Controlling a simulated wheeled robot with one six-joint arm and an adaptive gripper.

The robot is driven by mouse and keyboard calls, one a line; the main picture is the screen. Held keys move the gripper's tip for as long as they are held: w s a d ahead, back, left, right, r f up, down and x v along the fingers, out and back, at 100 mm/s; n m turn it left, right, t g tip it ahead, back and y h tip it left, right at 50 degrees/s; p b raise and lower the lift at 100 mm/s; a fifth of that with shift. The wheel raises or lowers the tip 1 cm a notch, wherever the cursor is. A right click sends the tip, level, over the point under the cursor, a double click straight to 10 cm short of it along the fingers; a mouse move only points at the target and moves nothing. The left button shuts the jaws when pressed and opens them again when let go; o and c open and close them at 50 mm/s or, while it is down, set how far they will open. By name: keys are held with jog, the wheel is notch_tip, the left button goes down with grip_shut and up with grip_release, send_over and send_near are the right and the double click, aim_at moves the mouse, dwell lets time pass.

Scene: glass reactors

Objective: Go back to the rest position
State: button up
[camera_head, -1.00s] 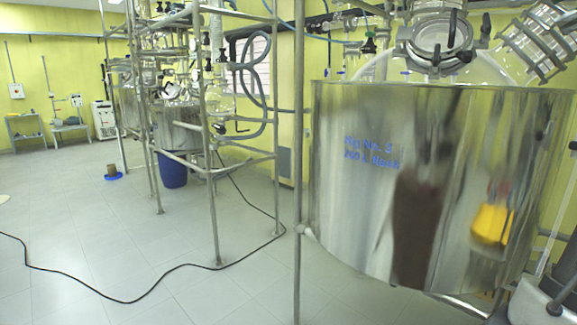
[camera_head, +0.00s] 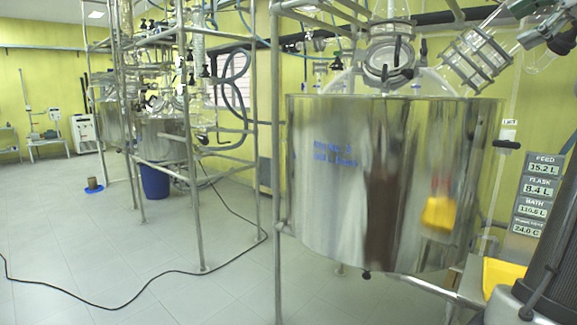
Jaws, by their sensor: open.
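My gripper does not show in this view, so I cannot see its jaws or anything in them. A dark upright part, which looks like part of my own body, stands at the lower right edge. The large steel reactor bath (camera_head: 330,215) with blue lettering stands right of the middle. A glass vessel with a round clamped port (camera_head: 388,62) sits above it. A yellow shape and a dark shape are mirrored on the bath's wall.
A display panel (camera_head: 535,195) reads feed, flask and bath values at the right. A second reactor rack, with a blue bin (camera_head: 155,181) below, stands left.

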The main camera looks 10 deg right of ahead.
jog(key=d+r+m+t+h, duration=0.3)
jog(key=d+m+h, duration=0.3)
jog(key=d, duration=0.4)
jog(key=d+r+m+t+h, duration=0.3)
jog(key=d+h, duration=0.4)
jog(key=d, duration=0.3)
jog(key=s+d+f+m+g+h, duration=0.1)
jog(key=s+f+m+g+h, duration=0.55)
jog(key=f+m+g, duration=0.4)
jog(key=s+a+f+m+g+y, duration=0.2)
jog(key=s+a+f+y, duration=0.15)
jog(key=a+f, duration=0.9)
jog(key=s+a+f+m+g+y, duration=0.1)
jog(key=s+a+f+m+y, duration=0.3)
jog(key=a+f, duration=0.85)
jog(key=s+a+f+n+y, duration=0.1)
jog(key=a+f, duration=0.3)
jog(key=a, duration=0.4)
jog(key=s+a+f+n+y, duration=0.2)
jog(key=a+f+n+y, duration=0.1)
jog(key=a, duration=0.5)
jog(key=s+a+f+n+y, duration=0.1)
jog(key=a+f+n, duration=0.3)
jog(key=a, duration=0.4)
jog(key=shift+s+a+f+y, duration=0.3)
jog(key=shift+s+f+y, duration=0.1)
jog(key=shift+y, duration=0.4)
